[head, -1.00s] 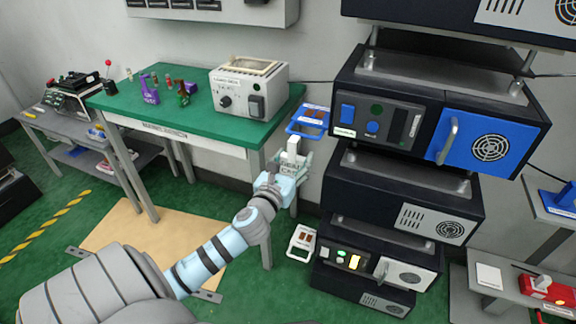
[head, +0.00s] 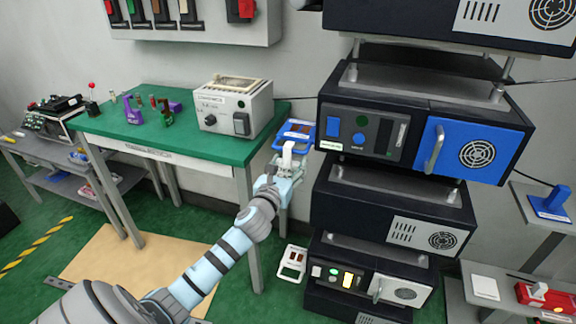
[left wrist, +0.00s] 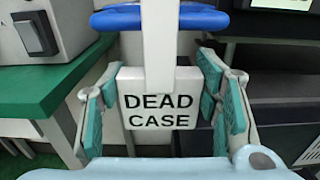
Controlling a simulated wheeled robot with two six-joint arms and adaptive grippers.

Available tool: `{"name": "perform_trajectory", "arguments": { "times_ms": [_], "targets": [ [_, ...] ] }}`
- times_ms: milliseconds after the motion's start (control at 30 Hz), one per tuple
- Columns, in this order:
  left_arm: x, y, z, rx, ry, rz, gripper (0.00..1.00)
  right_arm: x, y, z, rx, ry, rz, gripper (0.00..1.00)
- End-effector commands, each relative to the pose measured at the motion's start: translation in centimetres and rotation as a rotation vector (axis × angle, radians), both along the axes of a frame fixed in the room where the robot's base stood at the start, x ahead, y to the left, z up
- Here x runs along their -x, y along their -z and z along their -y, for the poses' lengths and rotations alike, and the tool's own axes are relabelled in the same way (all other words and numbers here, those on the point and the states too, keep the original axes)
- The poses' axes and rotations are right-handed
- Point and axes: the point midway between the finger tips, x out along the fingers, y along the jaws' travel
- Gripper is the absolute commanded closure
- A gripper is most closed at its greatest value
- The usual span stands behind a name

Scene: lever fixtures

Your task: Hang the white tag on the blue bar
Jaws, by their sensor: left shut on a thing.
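My left gripper (head: 286,172) is shut on the white tag (head: 288,152), a plate with a tall white strip. In the left wrist view the tag (left wrist: 158,100) reads "DEAD CASE" and sits upright between the two teal-padded fingers (left wrist: 160,112). The blue bar (head: 279,144) is the front edge of a blue frame left of the rack. In the left wrist view the blue bar (left wrist: 196,18) runs across the top, with the white strip in front of it. I cannot tell whether the strip touches or hooks it. My right gripper is not in view.
The dark equipment rack (head: 330,200) stands close right of my gripper. The green table (head: 130,115) with a white box (head: 235,108) is to the left. A white frame (head: 292,263) is low beside the rack. A blue lever (head: 550,203) stands at far right.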

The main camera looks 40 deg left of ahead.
Motion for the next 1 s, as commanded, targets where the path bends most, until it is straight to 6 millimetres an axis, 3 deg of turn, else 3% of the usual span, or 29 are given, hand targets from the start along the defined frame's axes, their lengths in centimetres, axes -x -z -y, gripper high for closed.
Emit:
{"name": "perform_trajectory", "arguments": {
  "times_ms": [33, 67, 200, 567, 667, 1000],
  "targets": [
    [0.0, 0.0, 0.0, 0.000, 0.000, 0.000, 0.70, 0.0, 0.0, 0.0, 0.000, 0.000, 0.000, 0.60],
    [0.0, 0.0, 0.0, 0.000, 0.000, 0.000, 0.42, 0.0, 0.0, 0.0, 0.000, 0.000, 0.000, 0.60],
    [0.0, 0.0, 0.0, 0.000, 0.000, 0.000, 0.20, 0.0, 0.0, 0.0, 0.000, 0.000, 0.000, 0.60],
    [0.4, 0.0, 0.1, -0.002, -0.001, -0.002, 0.20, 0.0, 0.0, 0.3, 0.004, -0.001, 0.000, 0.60],
    [1.8, 0.1, 0.6, -0.003, 0.001, -0.002, 0.20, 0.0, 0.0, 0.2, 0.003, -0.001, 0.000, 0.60],
    [10.1, 0.1, 3.4, -0.001, 0.002, -0.003, 0.20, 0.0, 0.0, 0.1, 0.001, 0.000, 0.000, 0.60]
  ]
}}
